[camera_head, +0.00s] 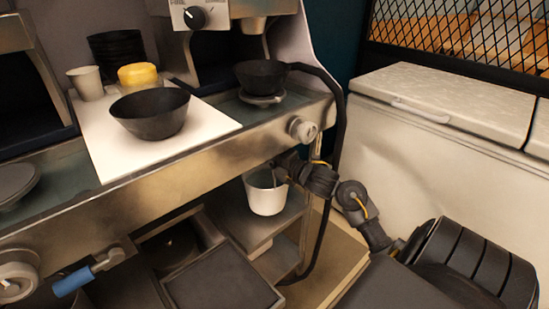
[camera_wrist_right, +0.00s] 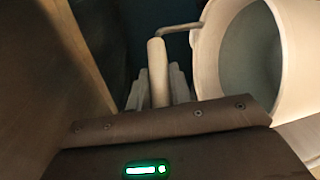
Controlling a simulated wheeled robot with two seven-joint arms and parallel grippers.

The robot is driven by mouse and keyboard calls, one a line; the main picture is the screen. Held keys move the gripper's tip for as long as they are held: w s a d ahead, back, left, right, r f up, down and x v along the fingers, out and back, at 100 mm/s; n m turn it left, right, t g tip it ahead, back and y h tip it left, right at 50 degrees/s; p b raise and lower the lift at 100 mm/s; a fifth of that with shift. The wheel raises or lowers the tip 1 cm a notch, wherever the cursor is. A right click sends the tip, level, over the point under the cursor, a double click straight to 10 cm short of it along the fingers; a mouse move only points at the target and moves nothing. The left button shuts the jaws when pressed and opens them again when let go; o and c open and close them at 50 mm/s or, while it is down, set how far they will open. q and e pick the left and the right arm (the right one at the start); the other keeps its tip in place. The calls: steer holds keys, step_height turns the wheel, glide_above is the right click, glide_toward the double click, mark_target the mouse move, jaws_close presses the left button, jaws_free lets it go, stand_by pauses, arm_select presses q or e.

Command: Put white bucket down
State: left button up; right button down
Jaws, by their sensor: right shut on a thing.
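The white bucket (camera_head: 266,195) is upright at the lower shelf under the counter in the head view. My right gripper (camera_head: 284,168) is at its upper right edge. In the right wrist view the white bucket (camera_wrist_right: 207,62) fills the right side with its open mouth showing. Its handle, a pale grip on a bent wire, runs down to the fingers of my right gripper (camera_wrist_right: 160,95), which is shut on it. Whether the bucket's base touches the shelf I cannot tell. My left gripper is not in view.
The metal shelf (camera_head: 243,236) lies around the bucket, below the steel counter (camera_head: 190,165). A dark flat panel (camera_head: 222,283) is in front. Black bowls (camera_head: 152,114) and a white cup (camera_head: 86,82) stand on the counter. A white chest freezer (camera_head: 440,150) is at right.

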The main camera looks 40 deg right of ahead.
step_height(320, 180, down, 3)
steer(key=shift+r, duration=0.2)
steer(key=shift+f, duration=0.2)
arm_select(q)
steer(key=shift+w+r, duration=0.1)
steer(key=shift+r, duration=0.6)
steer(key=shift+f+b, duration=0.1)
steer(key=shift+b, duration=0.2)
arm_select(e)
steer(key=c, duration=1.7)
jaws_free()
steer(key=shift+f, duration=0.35)
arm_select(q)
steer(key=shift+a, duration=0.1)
arm_select(e)
steer(key=o, duration=0.4)
steer(key=shift+s+r, duration=0.1)
steer(key=shift+o, duration=0.2)
